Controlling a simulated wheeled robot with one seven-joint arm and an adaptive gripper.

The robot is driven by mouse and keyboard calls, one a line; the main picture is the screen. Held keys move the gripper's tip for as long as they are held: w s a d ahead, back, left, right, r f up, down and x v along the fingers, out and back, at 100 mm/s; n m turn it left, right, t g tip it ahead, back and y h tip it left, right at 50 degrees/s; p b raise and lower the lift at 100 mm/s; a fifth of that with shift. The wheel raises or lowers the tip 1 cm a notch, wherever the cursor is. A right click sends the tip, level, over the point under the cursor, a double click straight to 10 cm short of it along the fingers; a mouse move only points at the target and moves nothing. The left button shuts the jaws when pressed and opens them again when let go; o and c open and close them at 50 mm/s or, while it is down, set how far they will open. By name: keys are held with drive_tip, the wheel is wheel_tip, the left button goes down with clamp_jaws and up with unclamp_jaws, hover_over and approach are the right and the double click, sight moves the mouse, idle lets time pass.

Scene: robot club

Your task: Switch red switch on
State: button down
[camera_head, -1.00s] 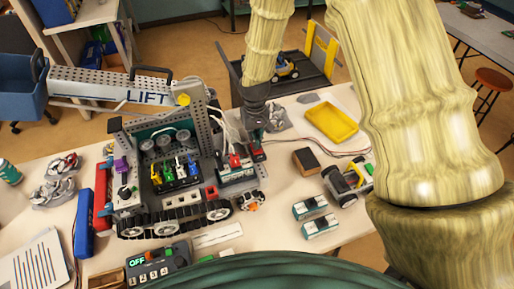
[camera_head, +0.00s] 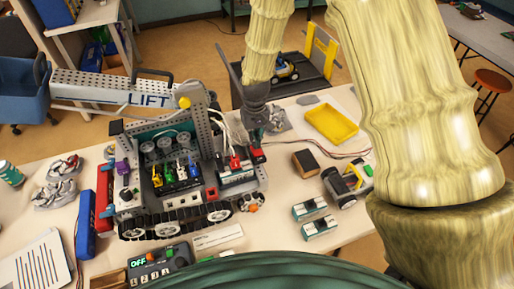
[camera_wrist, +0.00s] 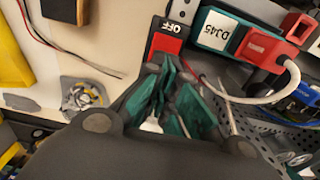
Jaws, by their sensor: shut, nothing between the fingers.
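The red switch (camera_wrist: 167,42) shows in the wrist view as a red block with a black plate marked OFF. It sits at the edge of the tracked robot (camera_head: 165,215), beside the module labelled DJ45 (camera_wrist: 218,33). In the head view the switch (camera_head: 258,156) is small and partly hidden by my gripper (camera_head: 256,143). My gripper is shut and empty; its fingertips (camera_wrist: 165,72) are right by the near edge of the switch in the wrist view. I cannot tell whether they touch it.
A red connector (camera_wrist: 265,48) with a white cable sits right of the switch. A yellow tray (camera_head: 331,124), a dark block (camera_head: 305,162) and a small wheeled robot (camera_head: 347,186) stand to the right on the white table.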

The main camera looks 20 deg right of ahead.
drive_tip(key=shift+r+p, duration=1.7)
drive_tip(key=shift+r, duration=0.9)
